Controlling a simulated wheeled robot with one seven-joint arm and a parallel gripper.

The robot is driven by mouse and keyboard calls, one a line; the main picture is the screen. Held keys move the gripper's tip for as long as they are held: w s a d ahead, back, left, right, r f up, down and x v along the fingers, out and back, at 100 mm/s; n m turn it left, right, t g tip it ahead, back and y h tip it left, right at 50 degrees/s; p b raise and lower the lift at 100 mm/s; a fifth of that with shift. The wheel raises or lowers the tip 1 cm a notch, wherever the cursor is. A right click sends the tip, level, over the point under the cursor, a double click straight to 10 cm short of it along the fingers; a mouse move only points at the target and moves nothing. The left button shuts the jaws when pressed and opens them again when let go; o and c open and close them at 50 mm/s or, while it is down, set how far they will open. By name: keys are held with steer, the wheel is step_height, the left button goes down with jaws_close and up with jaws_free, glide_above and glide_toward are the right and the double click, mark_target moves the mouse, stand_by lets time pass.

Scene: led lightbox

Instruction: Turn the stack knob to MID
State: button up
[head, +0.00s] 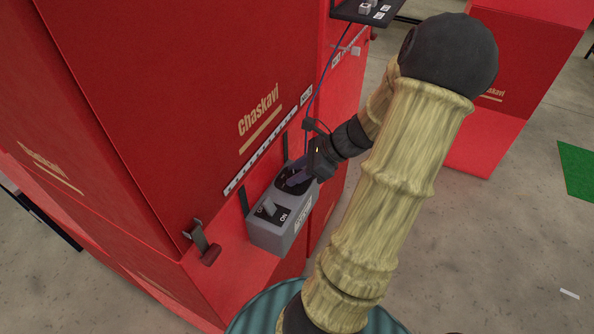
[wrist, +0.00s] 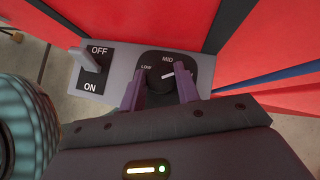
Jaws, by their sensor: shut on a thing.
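A grey control box (head: 268,238) is mounted low on the red cabinet and also shows in the wrist view (wrist: 120,58). The stack knob (wrist: 160,82) is a dark round knob on a black dial plate, marked LOW at upper left and MID at top. A white mark on it lies nearly level, to the right of its centre, not straight under MID. My gripper (wrist: 162,70) has its purple fingers on either side of the knob and is shut on it. The right finger covers part of the dial's right side. In the head view my gripper (head: 300,178) reaches the box from the right.
An OFF/ON toggle switch (wrist: 84,58) sits on the same box, left of the dial. A dark hook with a red end (head: 208,250) sticks out from the red cabinet (head: 190,90). A blue cable (head: 316,95) hangs beside the arm. Open floor lies at right.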

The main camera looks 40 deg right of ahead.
steer(key=shift+r+p, duration=0.1)
steer(key=shift+p, duration=0.25)
steer(key=shift+w+r+n+g+y+p, duration=0.1)
steer(key=shift+n+g+y+p, duration=0.3)
steer(key=shift+n+p, duration=0.3)
steer(key=n+g+y+p, duration=0.1)
steer(key=n+g+p, duration=0.1)
steer(key=n+p, duration=0.1)
steer(key=shift+w+d+p, duration=0.1)
steer(key=shift+p, duration=0.2)
steer(key=n+g+p, duration=0.1)
steer(key=n+p, duration=0.1)
steer(key=shift+w+n+g+y, duration=0.1)
steer(key=shift+n+g+y, duration=0.2)
steer(key=shift+g+y, duration=0.1)
steer(key=shift+w+n+g+p, duration=0.1)
steer(key=shift+n+g+p, duration=0.7)
steer(key=shift+n+g, duration=0.65)
steer(key=shift+d+n, duration=0.1)
steer(key=shift+n, duration=0.15)
